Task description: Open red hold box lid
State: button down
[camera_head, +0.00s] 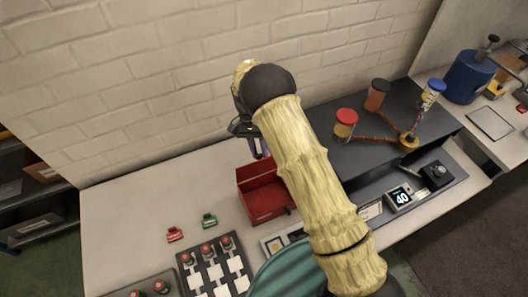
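The red box (267,205) stands on the pale bench, left of the dark raised platform. Its front and left sides show, and a darker red recess shows at its top. My arm hides its right part. My gripper (258,149) is above the back of the box, pointing down. Its fingers are small and partly dark here. I cannot tell whether they touch the box, or whether they are open or shut.
A dark platform (385,145) with a red-and-yellow jar (344,125) and other jars is at right. Red (174,234) and green (209,220) clips lie left of the box. A brick wall (150,90) stands behind.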

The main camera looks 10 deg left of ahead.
jog(key=shift+w+a+f, duration=0.1)
jog(key=shift+a+f, duration=0.5)
jog(key=shift+f, duration=0.1)
jog(key=c, duration=1.5)
grip_release()
jog(key=o, duration=0.3)
jog(key=shift+a+f, duration=0.1)
jog(key=shift+a, duration=0.1)
jog(key=shift+d, duration=0.25)
